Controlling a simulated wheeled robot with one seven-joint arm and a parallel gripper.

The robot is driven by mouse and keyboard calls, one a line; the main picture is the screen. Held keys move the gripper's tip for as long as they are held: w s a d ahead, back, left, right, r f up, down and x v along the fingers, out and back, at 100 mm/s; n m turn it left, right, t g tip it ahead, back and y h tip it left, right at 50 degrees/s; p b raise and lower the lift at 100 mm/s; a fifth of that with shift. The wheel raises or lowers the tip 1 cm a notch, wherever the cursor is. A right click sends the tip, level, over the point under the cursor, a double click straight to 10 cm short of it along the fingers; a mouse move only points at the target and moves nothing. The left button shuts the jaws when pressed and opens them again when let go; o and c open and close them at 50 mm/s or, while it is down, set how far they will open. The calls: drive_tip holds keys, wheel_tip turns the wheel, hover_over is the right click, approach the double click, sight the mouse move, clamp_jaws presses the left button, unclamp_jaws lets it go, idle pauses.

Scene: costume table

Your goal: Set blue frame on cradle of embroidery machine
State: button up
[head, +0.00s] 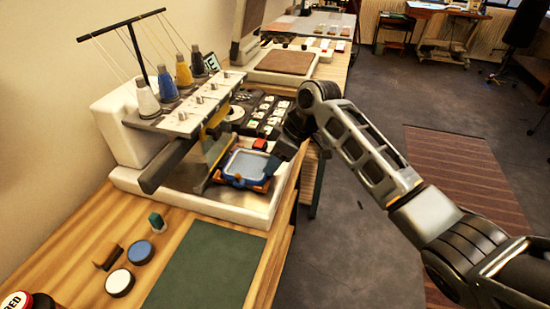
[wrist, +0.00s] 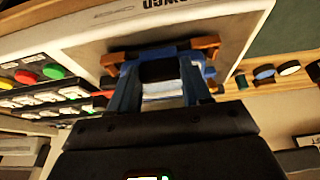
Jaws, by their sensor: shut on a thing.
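The blue frame (head: 240,179) is a rounded rectangular hoop with pale fabric inside. In the head view it lies level over the orange-brown cradle (head: 262,187) of the white embroidery machine (head: 126,178). My gripper (head: 272,167) reaches in from the right and is shut on the frame's right side. In the wrist view the two fingers stand either side of pale fabric, with the cradle's orange-brown ends (wrist: 206,44) showing beyond them. The frame appears to be at the cradle, but I cannot tell whether it rests fully on it.
Thread spools (head: 184,70) stand on the machine above the cradle. A button panel (head: 265,115) lies behind. A green mat (head: 205,268), a blue disc (head: 139,252) and a white disc (head: 120,282) lie on the wooden table in front. Floor is open to the right.

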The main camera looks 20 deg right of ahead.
drive_tip(key=shift+f, duration=0.1)
drive_tip(key=o, duration=1.1)
drive_tip(key=shift+c, duration=0.2)
wheel_tip(320, 180, up, 4)
drive_tip(key=p, duration=0.3)
drive_tip(key=shift+r+p, duration=0.25)
drive_tip(key=shift+p, duration=0.15)
drive_tip(key=s+d+r, duration=0.3)
drive_tip(key=d, duration=0.2)
drive_tip(key=shift+s, duration=0.3)
idle(0.5)
